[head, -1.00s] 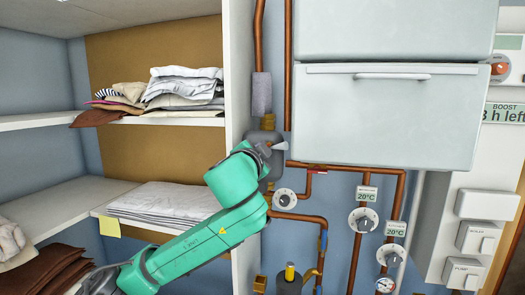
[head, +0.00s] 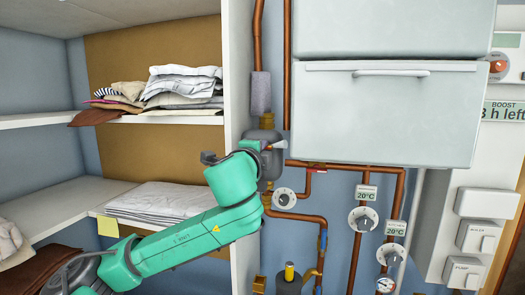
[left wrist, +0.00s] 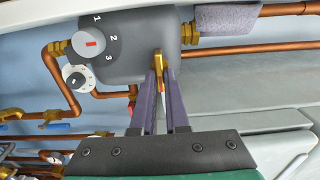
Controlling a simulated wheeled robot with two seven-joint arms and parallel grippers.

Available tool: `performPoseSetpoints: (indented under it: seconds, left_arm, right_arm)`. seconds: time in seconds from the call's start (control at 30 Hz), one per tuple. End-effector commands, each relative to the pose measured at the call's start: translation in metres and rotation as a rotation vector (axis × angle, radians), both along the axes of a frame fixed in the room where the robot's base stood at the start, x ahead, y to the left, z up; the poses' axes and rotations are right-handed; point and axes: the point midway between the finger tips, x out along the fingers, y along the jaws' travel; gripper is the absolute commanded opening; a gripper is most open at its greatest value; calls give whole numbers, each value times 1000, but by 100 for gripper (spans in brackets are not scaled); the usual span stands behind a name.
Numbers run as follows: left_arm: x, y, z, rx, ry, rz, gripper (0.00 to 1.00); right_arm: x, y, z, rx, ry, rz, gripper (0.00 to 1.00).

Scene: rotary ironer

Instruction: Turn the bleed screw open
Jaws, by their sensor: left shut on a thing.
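A grey pump body (head: 262,133) sits on the copper pipework just right of the shelf wall. It fills the top of the left wrist view (left wrist: 125,60), with a dial (left wrist: 88,43) marked 1, 2, 3 and a red line. A small brass bleed screw (left wrist: 157,58) stands at the pump's edge. My left gripper (left wrist: 160,75) is shut on this screw, its two dark fingers drawn together at the tips. In the head view, my left gripper (head: 270,147) is at the pump and largely hidden by my green wrist. My right gripper is not in view.
Shelves with folded laundry (head: 185,85) stand at the left. A white cabinet (head: 385,115) overhangs right of the pump. Copper pipes, a round dial (head: 284,198) and thermostat knobs (head: 363,218) lie below and to the right.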

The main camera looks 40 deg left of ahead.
Motion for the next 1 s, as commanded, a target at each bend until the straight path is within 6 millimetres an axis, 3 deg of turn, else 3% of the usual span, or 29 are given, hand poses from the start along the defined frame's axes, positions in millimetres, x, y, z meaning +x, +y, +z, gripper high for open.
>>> performPoseSetpoints:
  seconds: [0.47, 0.5, 0.57, 0.87, 1.0]
  left_arm:
    - [0, 0, -1, 14, 10, -1, 0]
    - [0, 0, -1, 14, 10, -1, 24]
    - [0, 0, -1, 13, 9, -1, 42]
    - [0, 0, -1, 12, 7, -1, 42]
    - [-9, -6, -4, 11, 4, -1, 42]
  right_arm:
    - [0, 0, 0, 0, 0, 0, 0]
    - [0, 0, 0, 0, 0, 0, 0]
    - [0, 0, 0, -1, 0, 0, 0]
    - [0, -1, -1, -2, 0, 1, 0]
    - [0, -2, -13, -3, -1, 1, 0]
